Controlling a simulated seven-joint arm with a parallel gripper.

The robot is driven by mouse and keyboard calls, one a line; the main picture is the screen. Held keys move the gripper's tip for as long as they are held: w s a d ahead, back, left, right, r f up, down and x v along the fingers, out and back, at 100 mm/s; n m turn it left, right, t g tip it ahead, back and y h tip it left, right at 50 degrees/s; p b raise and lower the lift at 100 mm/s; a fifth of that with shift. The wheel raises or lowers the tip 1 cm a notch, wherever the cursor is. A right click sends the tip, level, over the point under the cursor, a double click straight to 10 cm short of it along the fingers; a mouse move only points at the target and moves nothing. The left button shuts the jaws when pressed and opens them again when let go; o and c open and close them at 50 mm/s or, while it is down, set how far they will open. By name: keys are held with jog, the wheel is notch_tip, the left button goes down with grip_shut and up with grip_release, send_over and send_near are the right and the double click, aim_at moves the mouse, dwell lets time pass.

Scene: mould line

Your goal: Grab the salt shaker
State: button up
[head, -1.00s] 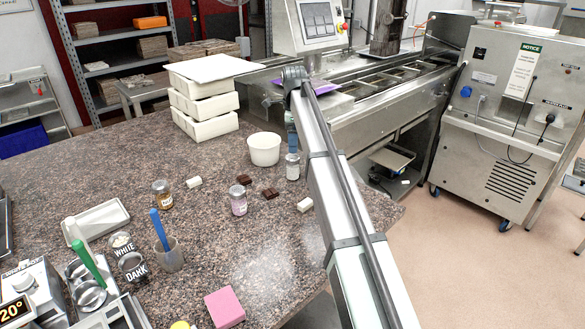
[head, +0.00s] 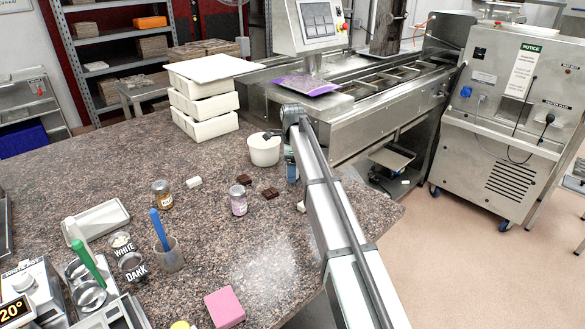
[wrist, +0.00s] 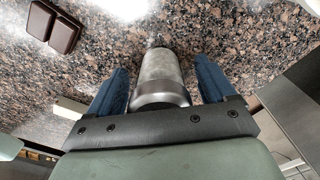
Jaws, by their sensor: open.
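The salt shaker (wrist: 160,82), a small greyish cylinder with a metal cap, stands between my gripper's two blue fingers in the wrist view. A gap shows on each side of it, and neither finger appears to touch it. My gripper (wrist: 163,72) is open around it. In the head view my gripper (head: 291,173) is low over the right part of the counter, just right of the white bowl (head: 264,151). There my arm and fingers hide the shaker almost fully.
Dark chocolate pieces (head: 270,193) and a pink-labelled jar (head: 239,204) stand left of my gripper. An amber jar (head: 162,194) is farther left. White stacked moulds (head: 205,105) stand behind the bowl. The counter's right edge is close.

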jog(key=shift+f, duration=0.1)
jog(key=shift+c, duration=0.3)
jog(key=c, duration=1.2)
